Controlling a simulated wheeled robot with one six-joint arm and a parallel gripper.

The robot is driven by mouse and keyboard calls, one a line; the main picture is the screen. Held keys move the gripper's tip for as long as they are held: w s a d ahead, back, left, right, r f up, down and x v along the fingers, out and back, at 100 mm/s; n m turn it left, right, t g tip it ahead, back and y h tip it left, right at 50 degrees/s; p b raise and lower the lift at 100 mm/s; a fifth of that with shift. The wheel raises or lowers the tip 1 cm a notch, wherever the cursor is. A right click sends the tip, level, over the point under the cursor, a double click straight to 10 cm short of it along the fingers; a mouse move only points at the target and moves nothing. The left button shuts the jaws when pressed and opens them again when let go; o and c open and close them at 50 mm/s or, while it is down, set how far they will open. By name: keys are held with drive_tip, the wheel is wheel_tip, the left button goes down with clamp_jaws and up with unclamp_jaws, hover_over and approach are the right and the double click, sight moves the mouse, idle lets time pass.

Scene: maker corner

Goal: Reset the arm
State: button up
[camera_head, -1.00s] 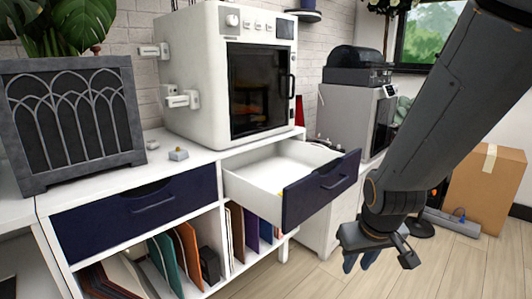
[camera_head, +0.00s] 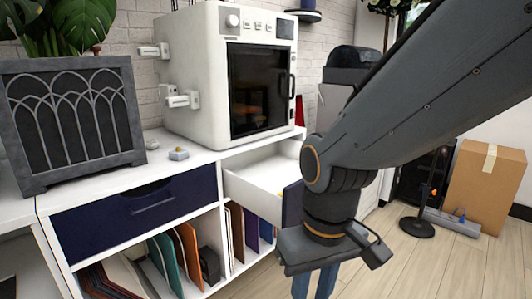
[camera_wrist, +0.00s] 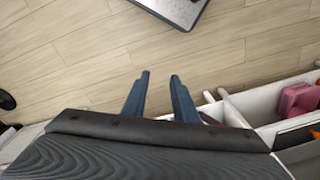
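My arm (camera_head: 420,95) reaches in from the upper right, bent at a joint in front of the open drawer. My gripper (camera_head: 314,290) points down in front of the cabinet, low in the head view. In the wrist view, my gripper (camera_wrist: 160,76) shows two dark blue fingers standing apart with only floor visible between them. It is open and holds nothing. My arm hides most of the drawer's dark front and part of the machine behind it.
A white drawer (camera_head: 262,172) stands pulled out beside the closed navy drawer (camera_head: 150,208). A white oven-like machine (camera_head: 190,75) sits on the cabinet top. A cardboard box (camera_head: 485,190) stands on the floor (camera_head: 420,265) at right. A pink object (camera_wrist: 298,98) lies in a compartment in the wrist view.

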drive_tip(key=s+d+r+m+p, duration=0.1)
drive_tip(key=d+r+m+p, duration=0.1)
drive_tip(key=d+r+p, duration=0.4)
drive_tip(key=s+d+r+m+p, duration=0.1)
drive_tip(key=d+r+p, duration=0.4)
drive_tip(key=r+p, duration=0.5)
drive_tip(key=m+p, duration=0.1)
drive_tip(key=p, duration=0.5)
drive_tip(key=shift+d+r+h+p, duration=0.15)
drive_tip(key=shift+d+h+p, duration=0.15)
drive_tip(key=shift+d+p, duration=0.1)
